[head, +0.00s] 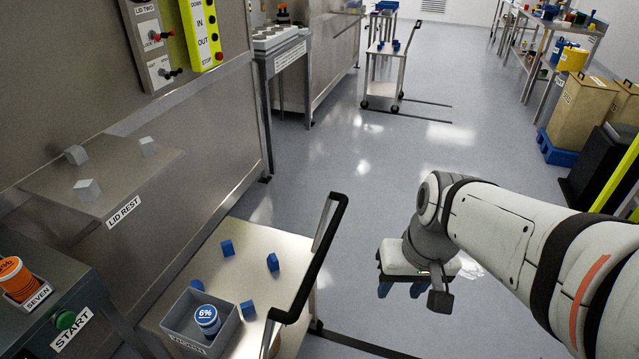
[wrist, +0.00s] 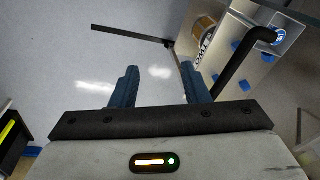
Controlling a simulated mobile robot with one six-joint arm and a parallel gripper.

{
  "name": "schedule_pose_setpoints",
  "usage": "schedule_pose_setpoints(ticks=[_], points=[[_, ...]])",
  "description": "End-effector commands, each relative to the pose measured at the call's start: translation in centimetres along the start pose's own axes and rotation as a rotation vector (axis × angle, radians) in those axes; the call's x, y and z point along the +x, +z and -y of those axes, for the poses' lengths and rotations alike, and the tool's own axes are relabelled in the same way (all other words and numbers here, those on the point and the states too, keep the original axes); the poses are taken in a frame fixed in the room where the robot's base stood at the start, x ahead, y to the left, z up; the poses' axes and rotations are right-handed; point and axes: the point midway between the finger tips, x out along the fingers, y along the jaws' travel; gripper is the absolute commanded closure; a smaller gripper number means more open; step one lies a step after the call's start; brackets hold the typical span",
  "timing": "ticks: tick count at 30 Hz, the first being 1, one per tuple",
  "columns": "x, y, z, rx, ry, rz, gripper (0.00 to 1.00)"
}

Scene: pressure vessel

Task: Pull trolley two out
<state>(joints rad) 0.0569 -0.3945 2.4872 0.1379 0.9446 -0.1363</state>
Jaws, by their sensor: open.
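The near trolley (head: 262,245) stands at the bottom centre of the head view, with a pale top and a black handle (head: 335,215) along its right side. In the wrist view the trolley (wrist: 262,72) is at the upper right, with a "TWO" label on it and its black handle (wrist: 240,62) beside my right finger. My gripper (head: 400,288) is to the right of the handle in the head view, pointing down over the floor. In the wrist view my gripper (wrist: 158,87) shows its two blue fingers apart, with nothing between them.
On the trolley are several blue blocks and a grey tray (head: 232,326) with a "6%" can (head: 207,318). A steel wall and the lid rest (head: 110,180) are left. Another trolley (head: 385,65) stands farther back. The floor (head: 340,160) is clear in the middle; bins (head: 580,110) are right.

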Motion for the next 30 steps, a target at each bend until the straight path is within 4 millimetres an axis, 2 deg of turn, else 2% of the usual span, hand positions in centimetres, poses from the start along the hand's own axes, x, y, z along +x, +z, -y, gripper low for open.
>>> schedule_pose_setpoints(ticks=[1, 3, 7, 12, 16, 21, 26, 30], points=[[1.5, 0.0, 0.5, 0.014, -0.06, 0.059, 0.58], [3.3, -0.1, 1.8, 0.026, -0.177, 0.136, 0.58], [6.0, -1.5, 4.4, 0.063, -0.444, 0.235, 0.58], [8.8, -5.5, 6.5, 0.145, -0.803, 0.219, 0.58], [10.6, -9.5, 6.3, 0.226, -1.023, 0.109, 0.58], [12.5, -13.6, 4.7, 0.314, -1.181, -0.06, 0.58], [13.3, -15.3, 3.7, 0.353, -1.229, -0.148, 0.58], [13.7, -15.9, 4.6, 0.358, -1.237, -0.163, 0.58]])
